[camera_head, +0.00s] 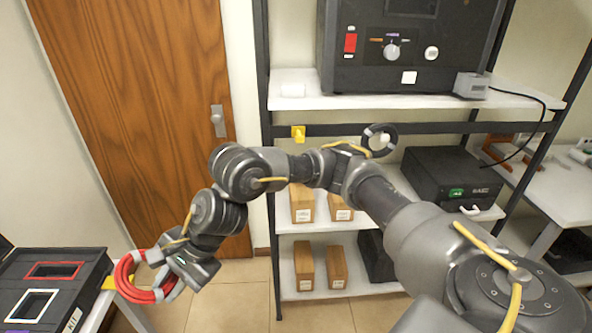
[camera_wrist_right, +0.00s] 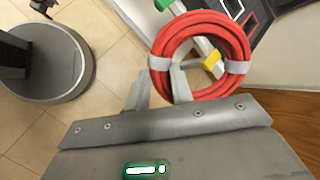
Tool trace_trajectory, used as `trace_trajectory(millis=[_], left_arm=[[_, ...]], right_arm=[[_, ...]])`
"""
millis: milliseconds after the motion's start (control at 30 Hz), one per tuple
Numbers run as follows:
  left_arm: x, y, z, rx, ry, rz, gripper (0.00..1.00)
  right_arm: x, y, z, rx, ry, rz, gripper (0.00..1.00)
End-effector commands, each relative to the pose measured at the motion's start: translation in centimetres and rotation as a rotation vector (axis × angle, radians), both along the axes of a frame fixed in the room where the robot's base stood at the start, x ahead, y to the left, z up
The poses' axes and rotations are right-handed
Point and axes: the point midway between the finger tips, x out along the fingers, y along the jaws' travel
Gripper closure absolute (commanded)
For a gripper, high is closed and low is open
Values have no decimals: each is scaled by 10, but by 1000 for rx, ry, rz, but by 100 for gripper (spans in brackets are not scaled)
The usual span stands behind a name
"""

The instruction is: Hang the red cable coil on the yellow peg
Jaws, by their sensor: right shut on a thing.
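The red cable coil (camera_head: 124,277) is a ring with white ties, at the lower left of the head view. My right gripper (camera_head: 160,262) is shut on the coil's near side, close to a tie. The right wrist view shows the coil (camera_wrist_right: 243,48) upright at the fingertips (camera_wrist_right: 162,82). A yellow peg (camera_head: 298,132) sticks out from the dark shelf rail, well up and right of the coil. Another yellow piece (camera_head: 108,282) is at the left table's edge beside the coil, seen through its ring (camera_wrist_right: 211,60); I cannot tell whether it passes through. My left gripper is out of view.
A dark ring (camera_head: 380,140) hangs on the rail right of the yellow peg. The rack holds a black machine (camera_head: 408,48), small boxes (camera_head: 304,266) and a black case (camera_head: 452,172). A black kit case (camera_head: 68,262) lies on the left table. Floor between table and rack is clear.

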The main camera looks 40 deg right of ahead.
Motion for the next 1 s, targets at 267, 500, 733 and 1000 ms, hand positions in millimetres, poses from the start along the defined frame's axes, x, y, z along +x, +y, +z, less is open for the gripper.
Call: trace_trajectory(millis=[267,500,733,1000], left_arm=[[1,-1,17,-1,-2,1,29],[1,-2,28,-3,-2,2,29],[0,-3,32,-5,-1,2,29],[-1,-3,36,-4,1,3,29]], right_arm=[[41,-125,21,163,-196,-595,100],[42,-244,42,206,-407,-1017,100],[31,-304,59,202,-521,-1216,100],[19,-342,77,187,-600,-1333,100]])
